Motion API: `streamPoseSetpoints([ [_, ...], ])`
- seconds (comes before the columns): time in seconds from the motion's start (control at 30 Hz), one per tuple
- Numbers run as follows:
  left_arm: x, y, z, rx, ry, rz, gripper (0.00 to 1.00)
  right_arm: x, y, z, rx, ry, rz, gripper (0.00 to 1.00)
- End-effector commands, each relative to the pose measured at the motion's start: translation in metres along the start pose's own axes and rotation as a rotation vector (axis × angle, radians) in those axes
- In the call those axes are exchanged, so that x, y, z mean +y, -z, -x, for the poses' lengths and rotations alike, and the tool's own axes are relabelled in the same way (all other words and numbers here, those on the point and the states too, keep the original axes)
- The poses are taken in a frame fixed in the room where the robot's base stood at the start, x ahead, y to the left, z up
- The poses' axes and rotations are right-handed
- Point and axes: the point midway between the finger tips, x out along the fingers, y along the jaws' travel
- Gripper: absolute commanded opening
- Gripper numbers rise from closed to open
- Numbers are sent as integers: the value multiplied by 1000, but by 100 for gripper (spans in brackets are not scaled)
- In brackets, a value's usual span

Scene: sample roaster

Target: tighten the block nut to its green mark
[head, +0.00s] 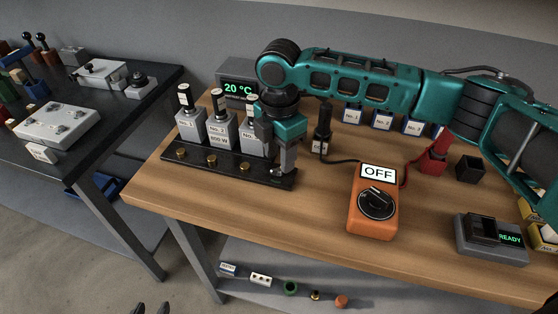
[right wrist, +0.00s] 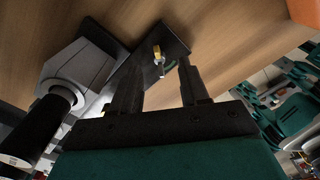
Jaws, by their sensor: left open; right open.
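A black base plate (head: 222,166) on the wooden table carries grey blocks with black-topped handles, such as block No. 2 (head: 219,131). Several brass nuts, such as one nut (head: 211,160), sit along its front edge. My right gripper (head: 286,171) points down at the plate's right end, beside the rightmost block. In the right wrist view its open fingers (right wrist: 156,80) stand apart, with a small brass piece (right wrist: 157,52) on the dark plate beyond the gap; nothing is held. Two dark tips of my left gripper (head: 151,308) show apart at the bottom edge.
An orange switch box (head: 374,213) reading OFF stands right of the plate. A dark device reading READY (head: 491,240) is at the right. A display reading 20 °C (head: 238,89) stands behind the blocks. The table's front left is clear.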

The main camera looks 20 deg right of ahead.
Motion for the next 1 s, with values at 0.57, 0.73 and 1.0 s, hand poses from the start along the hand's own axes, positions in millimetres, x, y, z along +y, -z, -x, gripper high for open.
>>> streamPoseSetpoints([
  [0.57, -2, 9, -3, 17, 2, -3, 43, 0, 1, -29, 1, -1, 1, 45],
  [0.73, -2, 9, -3, 17, 2, -2, 43, 0, 1, -29, 1, 0, 1, 28],
  [1.0, -1, 6, -1, 11, 1, -1, 43, 0, 1, -29, 1, 0, 1, 2],
])
